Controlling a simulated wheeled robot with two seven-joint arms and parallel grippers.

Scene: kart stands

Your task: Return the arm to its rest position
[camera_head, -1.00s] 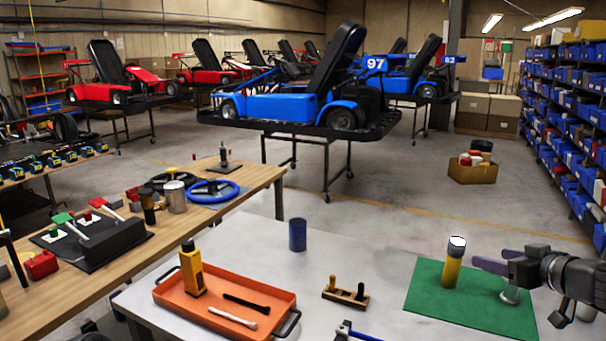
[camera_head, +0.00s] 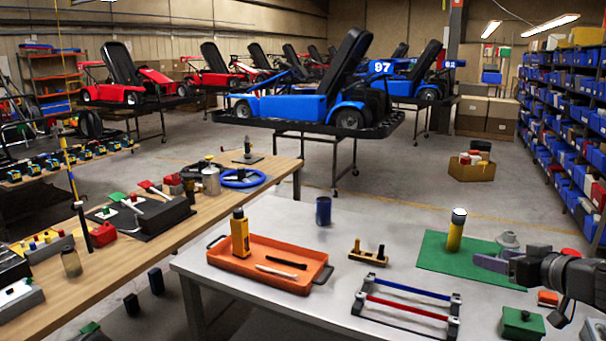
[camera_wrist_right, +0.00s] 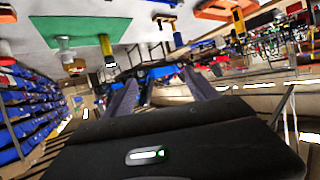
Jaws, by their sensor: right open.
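My right gripper (camera_head: 490,259) shows at the right of the head view, with its two purple-grey fingers pointing left. It is open and appears empty, over the near part of the green mat (camera_head: 432,258). In the right wrist view its fingers (camera_wrist_right: 158,92) stand apart with nothing between them. A yellow cylinder with a white top (camera_head: 455,230) stands upright on the mat, apart from the fingers. A grey, partly clear object (camera_head: 507,240) sits just behind the gripper. My left gripper is not in view.
The grey table holds an orange tray (camera_head: 222,262) with a yellow bottle, a blue cup (camera_head: 323,211), a wooden block with pegs (camera_head: 368,256), a red-and-blue rod frame (camera_head: 362,302) and a green box (camera_head: 522,322). A wooden bench (camera_head: 130,262) stands left.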

